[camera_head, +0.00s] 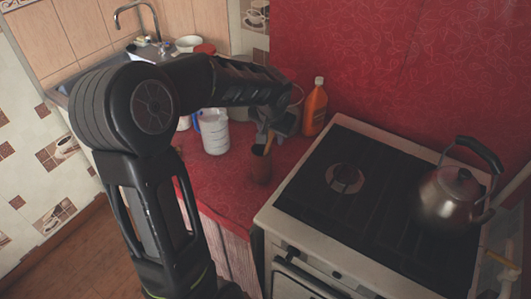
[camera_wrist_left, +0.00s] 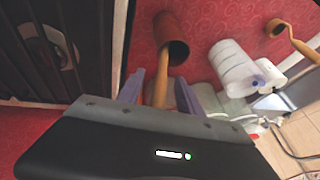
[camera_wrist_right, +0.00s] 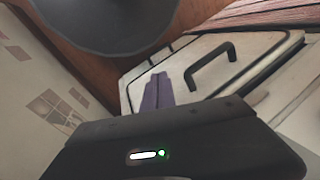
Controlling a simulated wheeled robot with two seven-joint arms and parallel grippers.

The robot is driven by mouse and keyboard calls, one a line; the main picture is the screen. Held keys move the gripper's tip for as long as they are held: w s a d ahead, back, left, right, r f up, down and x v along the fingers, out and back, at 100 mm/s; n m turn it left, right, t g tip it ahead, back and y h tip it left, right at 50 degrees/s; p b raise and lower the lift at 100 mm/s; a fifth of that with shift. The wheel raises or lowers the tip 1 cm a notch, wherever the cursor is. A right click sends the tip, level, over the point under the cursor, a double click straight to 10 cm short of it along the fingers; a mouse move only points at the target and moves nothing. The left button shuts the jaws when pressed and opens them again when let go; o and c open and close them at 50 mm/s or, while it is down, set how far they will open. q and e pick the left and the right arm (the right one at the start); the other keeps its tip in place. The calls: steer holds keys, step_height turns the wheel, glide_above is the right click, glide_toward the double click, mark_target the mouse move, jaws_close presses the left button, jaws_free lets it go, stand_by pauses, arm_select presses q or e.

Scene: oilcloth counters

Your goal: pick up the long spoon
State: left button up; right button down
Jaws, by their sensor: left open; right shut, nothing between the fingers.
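My left gripper (camera_head: 264,138) is above the cup. In the left wrist view its fingers (camera_wrist_left: 160,86) are apart, with the handle between them. My right gripper (camera_wrist_right: 157,92) is shut and empty, away from the counter, and shows only in its own wrist view.
A white canister (camera_head: 214,132) stands left of the cup and an orange bottle (camera_head: 315,108) behind it. The stove (camera_head: 300,205), with a kettle (camera_head: 452,198), is on the right.

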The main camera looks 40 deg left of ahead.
arm_select(q)
steer(key=shift+c, duration=0.4)
jaws_close()
stand_by(0.4)
stand_by(1.0)
